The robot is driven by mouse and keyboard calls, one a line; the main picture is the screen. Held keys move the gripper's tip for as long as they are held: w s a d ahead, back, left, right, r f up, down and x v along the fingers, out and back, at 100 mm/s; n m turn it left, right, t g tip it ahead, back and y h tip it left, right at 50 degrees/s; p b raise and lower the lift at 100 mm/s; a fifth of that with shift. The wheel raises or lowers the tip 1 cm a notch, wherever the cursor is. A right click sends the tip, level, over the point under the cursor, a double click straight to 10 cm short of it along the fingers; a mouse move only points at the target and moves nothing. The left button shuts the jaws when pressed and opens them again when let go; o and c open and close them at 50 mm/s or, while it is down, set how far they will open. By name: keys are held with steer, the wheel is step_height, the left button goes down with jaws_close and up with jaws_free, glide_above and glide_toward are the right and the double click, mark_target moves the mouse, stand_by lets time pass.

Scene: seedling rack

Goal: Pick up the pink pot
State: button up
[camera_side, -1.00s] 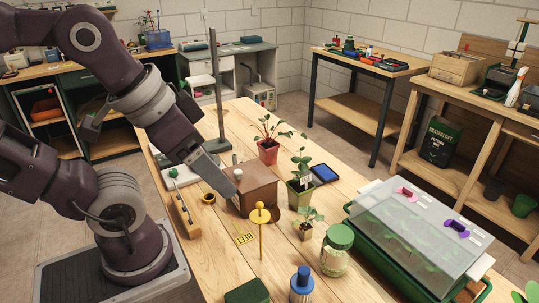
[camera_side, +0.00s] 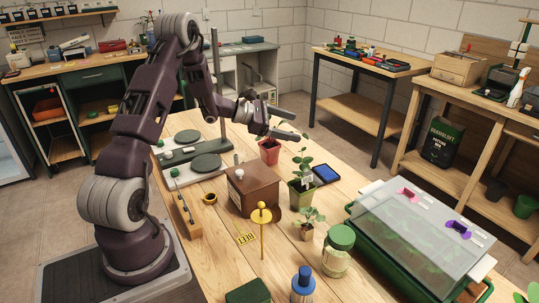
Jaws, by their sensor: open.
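The pink pot (camera_side: 269,152), reddish pink, stands upright on the wooden bench behind the brown box. Its plant showed above the rim before; now my gripper hides most of it. My gripper (camera_side: 298,127) is open, its two fingers pointing right, just above the pot's rim. The fingers hold nothing that I can see. Whether they touch the plant or lie on either side of its stem, I cannot tell.
An olive-green pot (camera_side: 300,193) with a leafy plant stands in front of the pink pot, to the right. A brown box (camera_side: 252,192), a blue tray (camera_side: 326,174) and a tall grey post (camera_side: 217,80) are nearby. A clear-lidded propagator (camera_side: 415,240) fills the right front.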

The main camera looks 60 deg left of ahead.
mark_target(267, 147)
steer(key=s+a+f+n+t+y, duration=0.1)
steer(key=s+a+f+n+y, duration=0.1)
steer(key=a+f+n+y, duration=0.3)
steer(key=s+a+f+n, duration=0.2)
steer(key=s+a+f, duration=0.1)
steer(key=a+f, duration=0.45)
steer(key=shift+n+y, duration=0.3)
steer(key=x, duration=0.6)
steer(key=shift+w+a+f, duration=0.2)
steer(key=shift+w+a, duration=0.05)
steer(key=shift+w, duration=0.1)
steer(key=c, duration=1.6)
